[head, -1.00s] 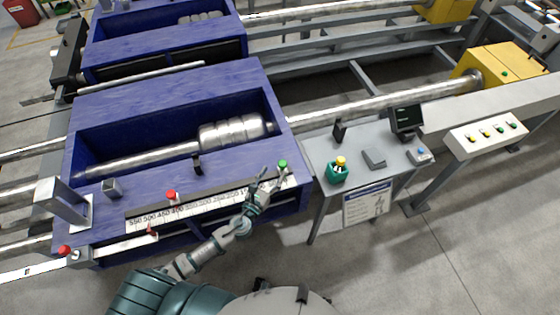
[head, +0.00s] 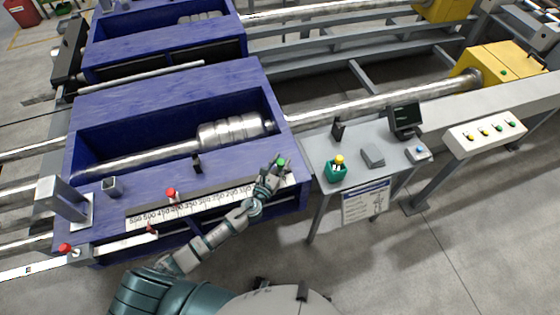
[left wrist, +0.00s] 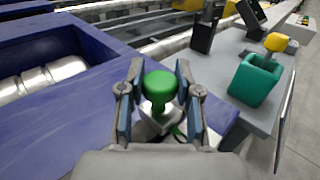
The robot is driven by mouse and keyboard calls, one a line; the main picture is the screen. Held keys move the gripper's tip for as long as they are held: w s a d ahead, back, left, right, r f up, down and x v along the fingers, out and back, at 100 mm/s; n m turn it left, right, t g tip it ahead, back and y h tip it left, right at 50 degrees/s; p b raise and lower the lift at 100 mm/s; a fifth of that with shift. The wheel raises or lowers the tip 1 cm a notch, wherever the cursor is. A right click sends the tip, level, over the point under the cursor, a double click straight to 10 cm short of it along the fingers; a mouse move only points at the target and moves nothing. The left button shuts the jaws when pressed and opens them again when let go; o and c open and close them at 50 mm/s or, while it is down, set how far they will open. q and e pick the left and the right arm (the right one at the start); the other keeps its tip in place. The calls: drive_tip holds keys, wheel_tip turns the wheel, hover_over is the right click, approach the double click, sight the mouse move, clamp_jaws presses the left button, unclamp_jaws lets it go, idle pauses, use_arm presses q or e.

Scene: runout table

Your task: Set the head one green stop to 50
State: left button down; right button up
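The green stop (head: 281,162) has a round green knob and sits at the right end of the white numbered scale (head: 190,204) on the front edge of the blue machine head. My left gripper (head: 272,166) is at the green stop. In the left wrist view the green knob (left wrist: 160,86) stands between the two fingers of my left gripper (left wrist: 159,98), which are apart with a gap on each side of it. A red stop (head: 171,194) stands further left along the scale. The numbers near the green stop are too small or hidden to read. My right gripper is not in view.
A grey side table (head: 350,146) on the right holds a green cup with a yellow-topped item (head: 337,168) and a small screen (head: 405,119). Another red knob (head: 65,247) is at the far left. Grey floor is clear in front.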

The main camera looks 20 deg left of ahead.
use_arm(q)
drive_tip(key=shift+w+d+r, duration=0.1)
drive_tip(key=s+a, duration=0.1)
drive_tip(key=a, duration=0.1)
drive_tip(key=s+a, duration=0.1)
drive_tip(key=a, duration=0.1)
drive_tip(key=shift+s, duration=0.35)
drive_tip(key=shift+a+r, duration=0.1)
drive_tip(key=shift+a, duration=0.2)
drive_tip(key=c, duration=0.8)
unclamp_jaws()
drive_tip(key=shift+d, duration=0.3)
drive_tip(key=shift+s, duration=0.2)
drive_tip(key=s, duration=0.3)
drive_tip(key=s+a, duration=0.1)
drive_tip(key=s, duration=0.3)
drive_tip(key=s+a, duration=0.1)
drive_tip(key=s, duration=0.3)
drive_tip(key=shift+s+a, duration=0.15)
drive_tip(key=shift+s, duration=0.05)
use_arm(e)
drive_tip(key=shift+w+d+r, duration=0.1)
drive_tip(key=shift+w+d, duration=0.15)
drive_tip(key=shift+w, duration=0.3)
